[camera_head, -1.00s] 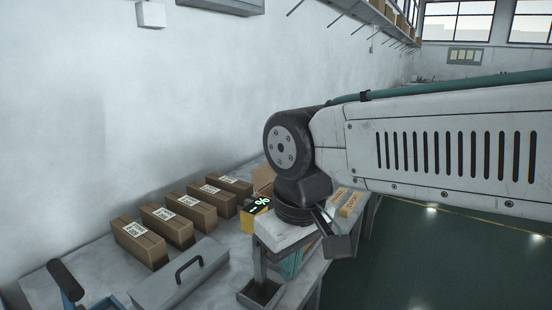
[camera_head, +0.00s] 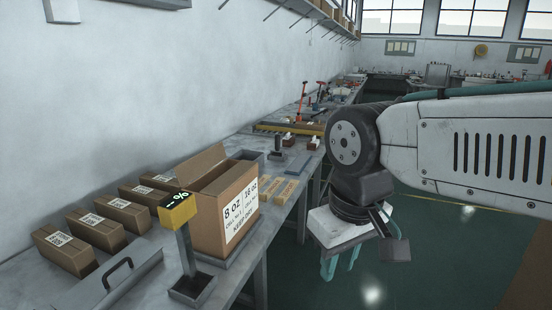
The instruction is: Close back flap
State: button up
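An open cardboard box (camera_head: 240,215) with a printed "8 OZ / 16 OZ" label stands on the workbench, left of my gripper. One flap (camera_head: 200,166) stands up and leans outward at the box's far left side. The top is at least partly open; I cannot make out all the other flaps. My gripper (camera_head: 339,266) has teal fingers. It hangs to the right of the box, past the bench edge and over the green floor, apart from the box. The fingers look spread, with nothing seen between them.
Several closed, labelled cartons line the wall side of the bench (camera_head: 85,270). A yellow display on a post (camera_head: 178,212) stands in front of the box. A grey handled lid (camera_head: 108,285) lies front left.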

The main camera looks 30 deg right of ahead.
aim_at(191, 170)
jog(key=z, duration=0.6)
jog(key=k, duration=0.85)
jog(key=z, duration=0.9)
jog(key=i, duration=1)
jog(key=u, duration=0.5)
jog(key=i, duration=0.7)
jog(key=u, duration=1.2)
jog(key=i, duration=0.5)
jog(key=u, duration=0.5)
